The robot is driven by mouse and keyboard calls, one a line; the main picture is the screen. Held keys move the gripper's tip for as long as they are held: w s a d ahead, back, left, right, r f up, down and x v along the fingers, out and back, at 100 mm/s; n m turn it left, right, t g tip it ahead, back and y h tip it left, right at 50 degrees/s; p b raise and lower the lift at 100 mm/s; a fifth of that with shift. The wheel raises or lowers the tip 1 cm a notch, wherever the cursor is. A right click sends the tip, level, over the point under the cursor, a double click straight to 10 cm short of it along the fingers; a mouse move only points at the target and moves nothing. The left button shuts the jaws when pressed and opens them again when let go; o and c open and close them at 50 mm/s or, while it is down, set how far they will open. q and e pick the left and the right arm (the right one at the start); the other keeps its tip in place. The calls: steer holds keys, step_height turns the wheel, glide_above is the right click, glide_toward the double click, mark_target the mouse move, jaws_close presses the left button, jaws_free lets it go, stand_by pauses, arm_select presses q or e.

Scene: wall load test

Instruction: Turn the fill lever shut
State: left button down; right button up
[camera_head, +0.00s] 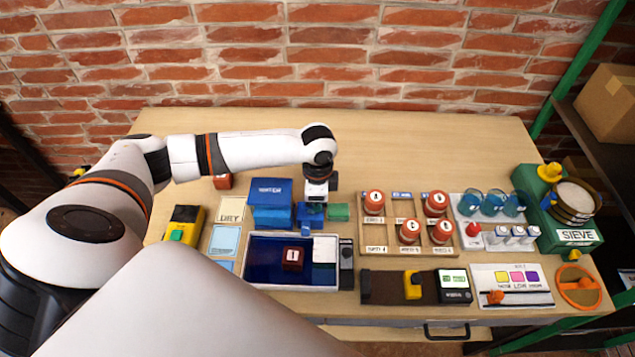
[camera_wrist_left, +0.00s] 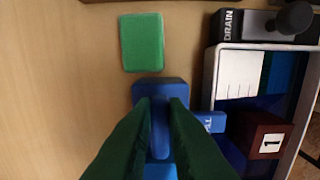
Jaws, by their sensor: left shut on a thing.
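My left gripper (camera_head: 315,203) points down over a small blue block (camera_head: 307,217) behind the dark blue water tray (camera_head: 263,256). In the left wrist view the dark fingers (camera_wrist_left: 160,108) are shut on a narrow blue lever (camera_wrist_left: 160,135) standing on the blue block (camera_wrist_left: 147,90). My right gripper is not in view.
A green block (camera_head: 339,212) lies close beside the blue one. A blue box (camera_head: 270,192) stands to its left. The tray holds a red numbered block (camera_head: 292,258); the black drain part (camera_head: 346,265) is at its right. The table's back is clear.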

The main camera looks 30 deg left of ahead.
arm_select(q)
steer(key=c, duration=1.4)
jaws_free()
steer(key=shift+c, duration=0.2)
step_height(320, 180, up, 12)
steer(key=b, duration=0.1)
steer(key=shift+b, duration=0.35)
